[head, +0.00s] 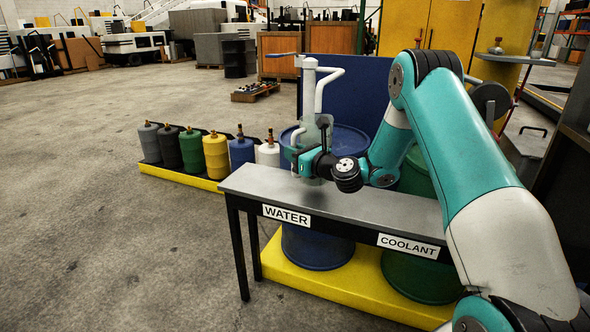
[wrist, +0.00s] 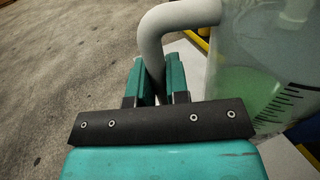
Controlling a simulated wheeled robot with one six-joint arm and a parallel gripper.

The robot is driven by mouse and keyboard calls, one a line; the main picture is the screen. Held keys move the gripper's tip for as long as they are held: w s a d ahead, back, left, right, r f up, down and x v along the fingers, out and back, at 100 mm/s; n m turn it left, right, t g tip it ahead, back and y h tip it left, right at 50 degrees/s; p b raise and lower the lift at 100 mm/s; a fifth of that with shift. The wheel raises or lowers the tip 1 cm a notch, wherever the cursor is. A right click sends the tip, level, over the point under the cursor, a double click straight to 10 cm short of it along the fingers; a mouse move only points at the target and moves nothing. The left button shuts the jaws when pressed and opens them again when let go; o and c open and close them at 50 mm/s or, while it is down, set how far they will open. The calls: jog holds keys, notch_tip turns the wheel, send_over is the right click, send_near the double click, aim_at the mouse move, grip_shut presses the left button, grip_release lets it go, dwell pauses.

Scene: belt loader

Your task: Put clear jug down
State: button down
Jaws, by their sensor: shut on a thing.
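A white pump pipe (head: 309,92) rises behind the jug from the blue drum (head: 347,142). WATER (head: 286,216) and COOLANT (head: 408,245) labels are on the bench front. Several small cylinders, one yellow (head: 215,153), stand in a yellow tray to the left. The bench top right of my gripper looks clear.

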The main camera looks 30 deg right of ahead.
aim_at(295, 176)
jog(key=shift+f+b, duration=0.55)
jog(key=shift+f, duration=1.2)
jog(key=c, duration=1.5)
grip_release()
jog(key=shift+f, duration=0.2)
jog(key=shift+c, duration=0.2)
jog(key=o, duration=0.4)
jog(key=shift+o, duration=0.2)
jog(key=shift+r, duration=0.1)
